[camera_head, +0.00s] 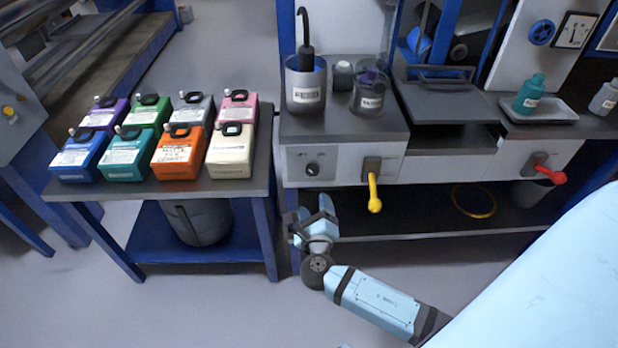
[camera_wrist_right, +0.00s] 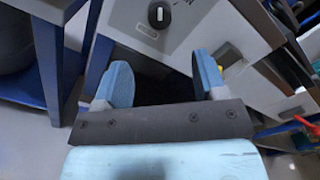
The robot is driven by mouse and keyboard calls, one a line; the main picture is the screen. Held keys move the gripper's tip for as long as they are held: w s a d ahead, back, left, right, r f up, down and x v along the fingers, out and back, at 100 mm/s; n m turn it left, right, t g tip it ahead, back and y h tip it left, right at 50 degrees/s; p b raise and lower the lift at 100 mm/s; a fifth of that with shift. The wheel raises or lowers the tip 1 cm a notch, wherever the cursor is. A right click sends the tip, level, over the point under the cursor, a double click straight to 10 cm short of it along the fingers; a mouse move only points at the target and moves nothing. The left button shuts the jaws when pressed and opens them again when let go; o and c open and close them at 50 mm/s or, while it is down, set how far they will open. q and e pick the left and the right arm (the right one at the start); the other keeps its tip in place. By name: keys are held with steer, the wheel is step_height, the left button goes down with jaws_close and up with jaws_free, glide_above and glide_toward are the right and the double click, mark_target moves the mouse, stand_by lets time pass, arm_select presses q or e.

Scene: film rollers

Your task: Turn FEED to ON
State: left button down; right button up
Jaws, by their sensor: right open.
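A black rotary knob (camera_head: 312,168) sits at the left of the white front panel (camera_head: 334,158) of the machine bench. My left gripper is not in view.
A yellow lever (camera_head: 374,196) sticks out right of the knob, and a red lever (camera_head: 551,175) is farther right. A side table (camera_head: 252,186) with several colored jugs stands at left. Open floor (camera_head: 215,310) lies in front.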

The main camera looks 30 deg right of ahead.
mark_target(312, 173)
steer(key=b+x, duration=0.2)
steer(key=x, duration=0.9)
steer(key=shift+w+d, duration=0.15)
steer(key=shift+w, duration=0.2)
steer(key=c, duration=0.9)
